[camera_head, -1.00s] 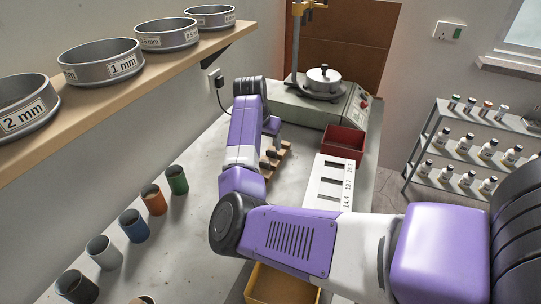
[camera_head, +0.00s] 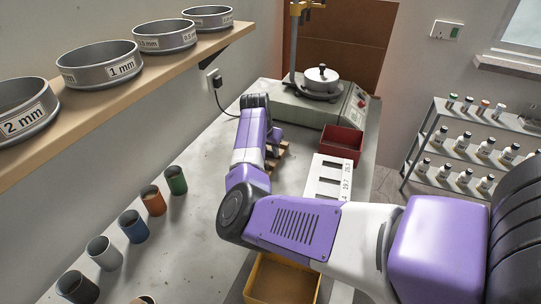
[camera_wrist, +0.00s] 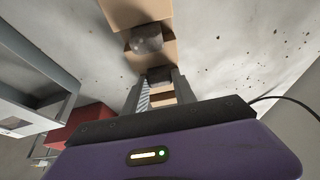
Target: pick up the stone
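A grey, rounded stone (camera_wrist: 148,42) sits in a wooden stepped holder (camera_wrist: 128,12) in the wrist view, beyond my fingertips. My gripper (camera_wrist: 158,80) is open, its two dark fingers apart on either side of the holder's nearer part. A darker patch shows between the fingers; I cannot tell what it is. The stone is apart from the fingers. In the head view the wooden holder (camera_head: 284,150) is mostly hidden behind my arm, and the stone cannot be made out.
Several coloured cups, such as the green cup (camera_head: 176,181), stand at left. A machine with a lidded pan (camera_head: 322,78) stands behind.

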